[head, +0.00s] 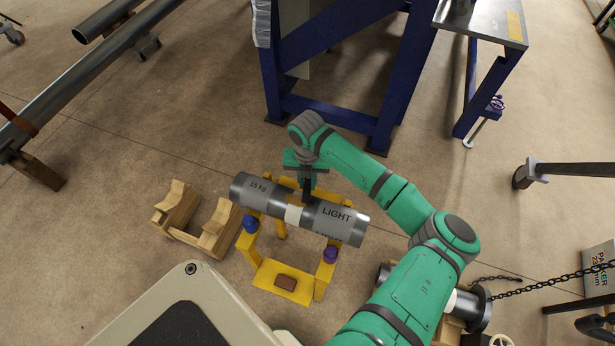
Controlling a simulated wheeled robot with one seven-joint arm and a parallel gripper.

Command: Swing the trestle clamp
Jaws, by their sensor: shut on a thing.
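A grey pipe (265,195) marked "15 kg" and "LIGHT" with a white band lies across a yellow trestle (283,281). The trestle has a blue knob (250,223) at its left and a purple knob (331,254) at its right. My gripper (307,196) points down at the upper middle of the pipe, right of the white band. Its dark fingers are shut on a part of the trestle clamp, which the fingers and wrist mostly hide. Yellow parts show behind the pipe on both sides of the fingers.
Wooden cradles (178,209) stand left of the trestle. A blue-legged bench (329,108) stands behind it. Long pipes (88,68) lie at upper left. Another pipe with a flange (475,308) and a chain (545,285) lie at lower right. Floor between is bare.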

